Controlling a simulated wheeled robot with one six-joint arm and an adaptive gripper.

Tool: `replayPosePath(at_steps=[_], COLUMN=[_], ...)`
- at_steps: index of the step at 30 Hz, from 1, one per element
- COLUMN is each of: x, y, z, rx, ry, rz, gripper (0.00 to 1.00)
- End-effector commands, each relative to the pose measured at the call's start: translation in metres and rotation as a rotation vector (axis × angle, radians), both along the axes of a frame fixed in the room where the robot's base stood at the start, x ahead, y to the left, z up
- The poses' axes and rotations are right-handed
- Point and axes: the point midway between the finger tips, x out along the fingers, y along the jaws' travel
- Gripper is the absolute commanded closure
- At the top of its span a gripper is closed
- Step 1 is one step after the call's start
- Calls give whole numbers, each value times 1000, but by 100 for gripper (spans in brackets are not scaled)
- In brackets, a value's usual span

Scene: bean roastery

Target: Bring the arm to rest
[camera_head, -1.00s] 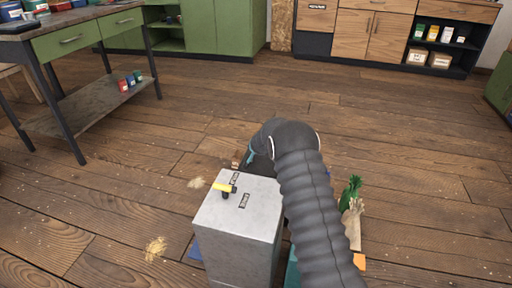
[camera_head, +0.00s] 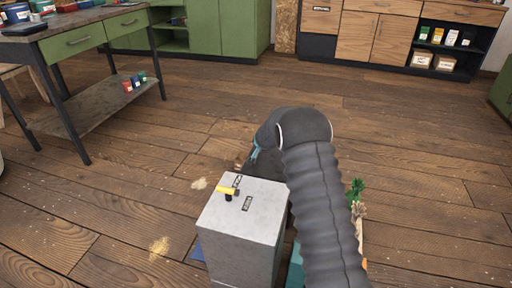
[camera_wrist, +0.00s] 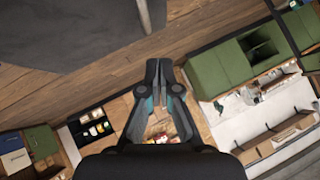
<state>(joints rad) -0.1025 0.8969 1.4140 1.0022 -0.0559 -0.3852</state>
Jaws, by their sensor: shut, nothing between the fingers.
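My gripper (camera_wrist: 160,92) shows in the wrist view with its two dark fingers close together and nothing between them. The wrist view looks across the room at a tilt, with wood floor and cabinets beyond the fingers. In the head view my ribbed grey arm rises from the bottom and bends over at the middle. The gripper is mostly hidden there behind the arm and a grey block.
A grey block (camera_head: 240,240) with a yellow-and-black handle (camera_head: 228,191) on top stands close left of my arm. A workbench (camera_head: 82,112) is at left. Green cabinets (camera_head: 225,28) and wooden cabinets (camera_head: 375,38) line the back. A green plant (camera_head: 356,190) is right of my arm. The floor between is open.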

Motion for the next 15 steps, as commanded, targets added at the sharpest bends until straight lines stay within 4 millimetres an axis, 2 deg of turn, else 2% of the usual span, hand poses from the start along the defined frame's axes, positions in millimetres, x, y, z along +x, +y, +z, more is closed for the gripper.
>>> replayPosePath(at_steps=[9, 15], x=[-34, -45], y=[10, 12], z=[38, 49], rx=[0, 0], ry=[-4, -4], rz=[3, 5], gripper=[100, 100])
